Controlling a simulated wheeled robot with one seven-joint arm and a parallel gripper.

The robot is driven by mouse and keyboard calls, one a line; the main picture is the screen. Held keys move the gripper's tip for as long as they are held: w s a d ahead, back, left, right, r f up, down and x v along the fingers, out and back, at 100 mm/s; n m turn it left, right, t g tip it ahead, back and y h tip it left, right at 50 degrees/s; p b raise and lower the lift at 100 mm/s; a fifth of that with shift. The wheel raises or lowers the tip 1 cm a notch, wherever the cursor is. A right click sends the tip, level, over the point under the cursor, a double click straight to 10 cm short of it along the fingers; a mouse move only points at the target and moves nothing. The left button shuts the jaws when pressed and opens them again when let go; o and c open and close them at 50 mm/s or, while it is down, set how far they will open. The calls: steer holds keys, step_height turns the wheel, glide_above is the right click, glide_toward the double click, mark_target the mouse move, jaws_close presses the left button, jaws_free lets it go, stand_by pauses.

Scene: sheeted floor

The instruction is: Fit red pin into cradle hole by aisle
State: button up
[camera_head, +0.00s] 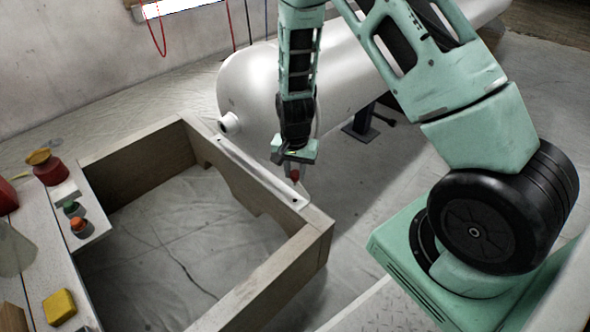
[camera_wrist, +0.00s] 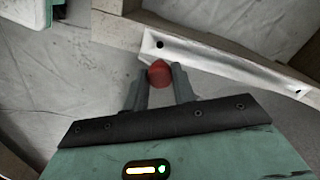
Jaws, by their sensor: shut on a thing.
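The red pin (camera_head: 295,175) is held upright, as far as I can tell, between the fingers of my gripper (camera_head: 293,166). In the wrist view the pin's round red end (camera_wrist: 159,73) shows between the two grey fingertips (camera_wrist: 159,84). The cradle (camera_head: 255,168) is a wooden frame with a pale strip along its top edge. The strip has one dark hole (camera_head: 297,200) near the front end and another (camera_head: 219,137) near the far end. The pin is near the front end of the strip, apparently above it. The wrist view shows both holes, one (camera_wrist: 159,44) just beyond the pin and one (camera_wrist: 298,92) at right.
A large white tank (camera_head: 345,75) lies behind the cradle. A ledge at left holds a red jar (camera_head: 50,172), a green-topped piece (camera_head: 71,208), an orange-topped piece (camera_head: 78,224) and a yellow block (camera_head: 59,306). Sheeted floor right of the cradle is clear.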

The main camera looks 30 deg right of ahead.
mark_target(295, 185)
steer(key=shift+r, duration=0.15)
steer(key=shift+f+b, duration=1.6)
steer(key=shift+f, duration=1.4)
steer(key=shift+p, duration=0.85)
steer(key=shift+f+b, duration=1)
steer(key=shift+f, duration=0.95)
steer(key=o, duration=1.1)
step_height(295, 185, up, 17)
steer(key=p, duration=0.7)
steer(key=shift+r, duration=0.2)
